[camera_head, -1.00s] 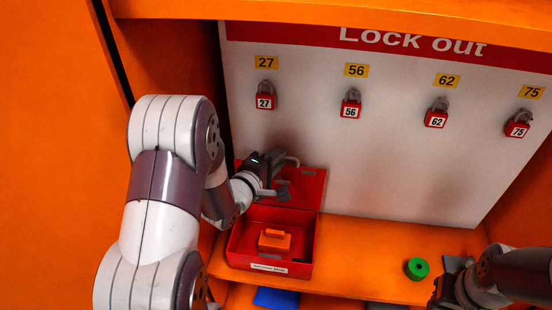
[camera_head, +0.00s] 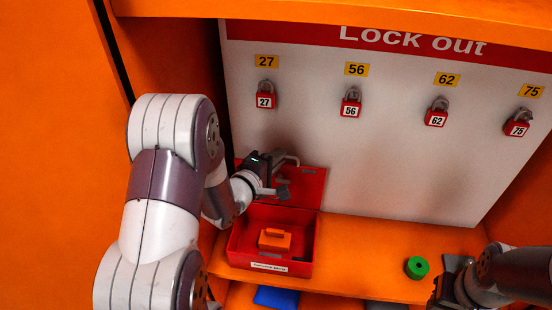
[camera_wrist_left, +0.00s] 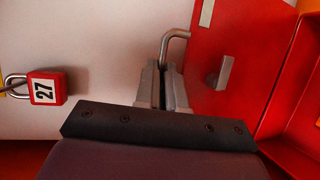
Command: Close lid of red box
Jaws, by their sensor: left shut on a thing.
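The red box (camera_head: 236,255) stands open on the orange shelf. Its red lid (camera_head: 312,185) is raised at the back, near the white panel; the lid also shows in the left wrist view (camera_wrist_left: 235,30). My left gripper (camera_head: 280,163) is at the lid's upper edge, its fingers (camera_wrist_left: 165,88) shut on a grey bent handle (camera_wrist_left: 176,36). A small grey latch (camera_wrist_left: 222,72) sits on the lid beside the fingers. An orange block (camera_head: 274,240) lies inside the box. My right gripper (camera_head: 440,292) is at the lower right, and its jaws are unclear.
Red padlocks hang on the white panel (camera_head: 390,150); padlock 27 (camera_wrist_left: 46,88) is near my left gripper. A green round object (camera_head: 416,267) lies on the shelf (camera_head: 360,255) right of the box. The shelf between them is clear. A blue item (camera_head: 276,297) lies below.

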